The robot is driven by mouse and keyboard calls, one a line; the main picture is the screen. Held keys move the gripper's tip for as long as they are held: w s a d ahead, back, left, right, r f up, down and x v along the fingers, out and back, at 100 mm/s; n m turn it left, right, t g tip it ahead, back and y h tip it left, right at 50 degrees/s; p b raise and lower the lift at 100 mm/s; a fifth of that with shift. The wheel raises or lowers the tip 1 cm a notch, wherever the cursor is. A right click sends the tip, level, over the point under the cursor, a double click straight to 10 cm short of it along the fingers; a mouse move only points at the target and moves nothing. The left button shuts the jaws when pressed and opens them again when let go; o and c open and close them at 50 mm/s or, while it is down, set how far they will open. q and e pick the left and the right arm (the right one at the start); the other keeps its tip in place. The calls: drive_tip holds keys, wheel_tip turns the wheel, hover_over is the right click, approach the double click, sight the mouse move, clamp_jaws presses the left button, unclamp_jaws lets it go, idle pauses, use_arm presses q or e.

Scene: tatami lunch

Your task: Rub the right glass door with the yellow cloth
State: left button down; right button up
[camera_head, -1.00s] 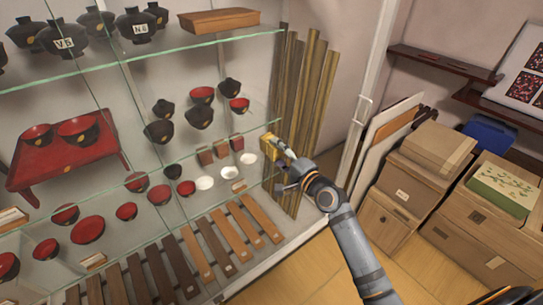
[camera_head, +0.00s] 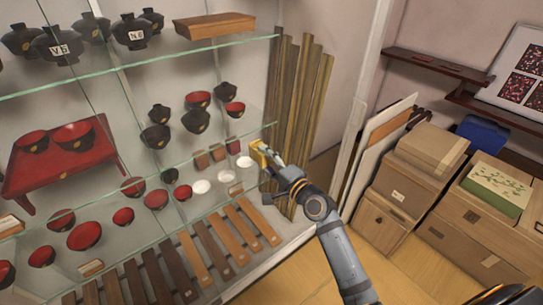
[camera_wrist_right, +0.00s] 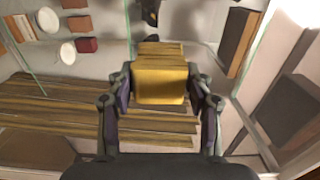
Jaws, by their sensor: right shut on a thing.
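My right gripper (camera_head: 266,155) is shut on the yellow cloth (camera_head: 257,153), which is folded into a small block. In the right wrist view the cloth (camera_wrist_right: 160,82) sits between the two fingers of the gripper (camera_wrist_right: 161,92). The right glass door (camera_head: 215,75) is a clear pane in front of the display shelves, and its edges are hard to make out. The cloth is toward the right side of the cabinet, in front of the shelves and beside the tall wooden slats. I cannot tell whether it touches the glass. My left gripper is not in view.
Red and black bowls (camera_head: 84,236) and white dishes (camera_head: 201,187) stand inside the cabinet. Tall wooden slats (camera_head: 300,100) lean at its right end. Cardboard boxes (camera_head: 432,150) and leaning boards (camera_head: 378,145) stand to the right. Some floor (camera_head: 395,270) is bare in front of the boxes.

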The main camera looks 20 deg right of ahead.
sight(268, 161)
drive_tip(key=shift+d, duration=0.1)
drive_tip(key=shift+s+d+f, duration=0.1)
drive_tip(key=shift+s, duration=0.1)
drive_tip(key=shift+p+v, duration=0.45)
drive_tip(key=shift+v, duration=2.3)
drive_tip(key=v, duration=0.3)
